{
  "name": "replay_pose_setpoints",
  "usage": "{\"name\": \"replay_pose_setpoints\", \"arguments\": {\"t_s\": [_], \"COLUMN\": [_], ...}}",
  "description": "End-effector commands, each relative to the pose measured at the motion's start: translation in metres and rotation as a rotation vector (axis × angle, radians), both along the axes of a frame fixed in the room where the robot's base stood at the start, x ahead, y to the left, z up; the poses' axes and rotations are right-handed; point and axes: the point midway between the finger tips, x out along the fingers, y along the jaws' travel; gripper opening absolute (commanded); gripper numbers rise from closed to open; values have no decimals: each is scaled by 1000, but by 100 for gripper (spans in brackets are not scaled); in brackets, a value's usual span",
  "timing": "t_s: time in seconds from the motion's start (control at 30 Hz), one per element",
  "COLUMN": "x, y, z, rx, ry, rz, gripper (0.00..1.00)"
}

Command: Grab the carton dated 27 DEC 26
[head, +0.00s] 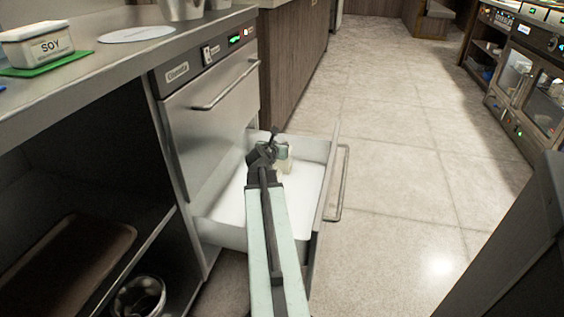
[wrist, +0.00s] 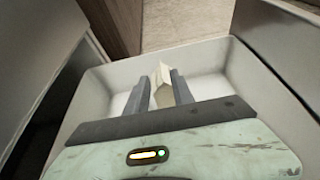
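A pale cream carton (head: 286,165) stands at the far end of an open, white-lined drawer (head: 225,207). In the wrist view the carton (wrist: 162,88) shows between the two grey fingers of my gripper (wrist: 160,88), closer to the right finger. A narrow gap shows on its left side, so the fingers look open around it. In the head view my gripper (head: 272,143) reaches down into the drawer and partly hides the carton. No date can be read on the carton in either view.
The drawer front with its bar handle (head: 342,183) stands out over the tiled floor. The steel counter above carries a SOY tub (head: 47,46) on a green mat and a white disc (head: 137,34). An open shelf with a brown tray (head: 68,262) is at left.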

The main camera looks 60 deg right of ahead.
Motion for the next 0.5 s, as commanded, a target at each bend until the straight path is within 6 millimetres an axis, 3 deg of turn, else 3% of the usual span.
{"name": "replay_pose_setpoints", "arguments": {"t_s": [0.3, 0.5], "x": [13, 14], "y": [-42, -46], "z": [-16, -16], "rx": [1, 0], "ry": [0, -1], "rz": [-1, 1], "gripper": [29, 29]}}
